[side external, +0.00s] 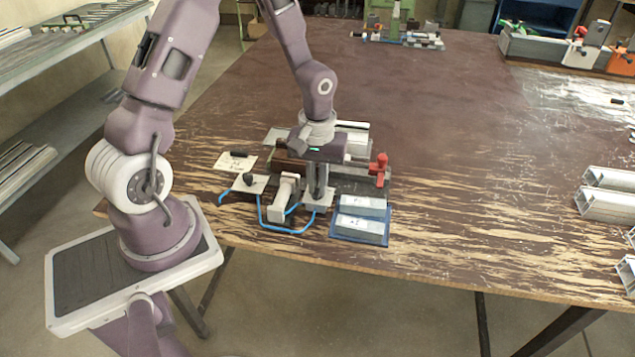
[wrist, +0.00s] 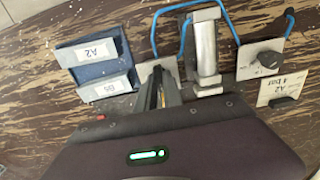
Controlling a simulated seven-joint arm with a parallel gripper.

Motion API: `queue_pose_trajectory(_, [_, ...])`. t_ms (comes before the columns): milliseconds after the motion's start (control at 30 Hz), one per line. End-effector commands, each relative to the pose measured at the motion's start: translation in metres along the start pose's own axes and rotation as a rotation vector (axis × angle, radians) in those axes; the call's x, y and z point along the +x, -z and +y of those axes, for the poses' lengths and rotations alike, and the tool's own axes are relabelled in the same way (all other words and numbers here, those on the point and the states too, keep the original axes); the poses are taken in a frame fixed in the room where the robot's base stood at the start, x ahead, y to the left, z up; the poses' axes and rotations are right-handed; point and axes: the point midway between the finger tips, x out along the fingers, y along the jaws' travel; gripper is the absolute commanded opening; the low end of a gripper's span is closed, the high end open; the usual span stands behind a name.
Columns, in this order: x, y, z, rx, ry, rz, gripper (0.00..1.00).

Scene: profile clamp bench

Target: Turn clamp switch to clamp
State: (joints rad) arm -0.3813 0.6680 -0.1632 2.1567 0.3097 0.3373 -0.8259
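My gripper (side external: 317,197) points down over a pale plate (side external: 325,203) at the front of the clamp fixture, beside the metal cylinder (side external: 284,197). In the wrist view my fingers (wrist: 158,72) sit close together over that plate (wrist: 146,73). They hide whatever is on its middle, so I cannot tell whether a switch is between them. A second pale plate with a black knob (side external: 248,179) stands left of the cylinder; the knob also shows in the wrist view (wrist: 269,59). No clamp switch label is readable. The red-handled clamp (side external: 380,165) is at the fixture's right.
A blue tray (side external: 335,238) with two labelled grey blocks (side external: 362,206) lies just right of my gripper. Blue hose (side external: 285,231) loops in front of the cylinder. A card (side external: 232,163) lies at left. Aluminium profiles (side external: 606,203) lie far right. The table's middle right is clear.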

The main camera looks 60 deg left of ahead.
Motion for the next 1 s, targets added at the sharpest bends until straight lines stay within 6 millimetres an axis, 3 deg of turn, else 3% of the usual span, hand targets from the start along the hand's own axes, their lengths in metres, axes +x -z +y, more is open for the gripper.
queue_pose_trajectory(467, [-0.0004, -0.0001, 0.0000, 0.055, 0.000, -0.001, 0.00])
queue_pose_trajectory(1000, [-0.0007, -0.0003, 0.0001, 0.506, 0.000, -0.001, 0.00])
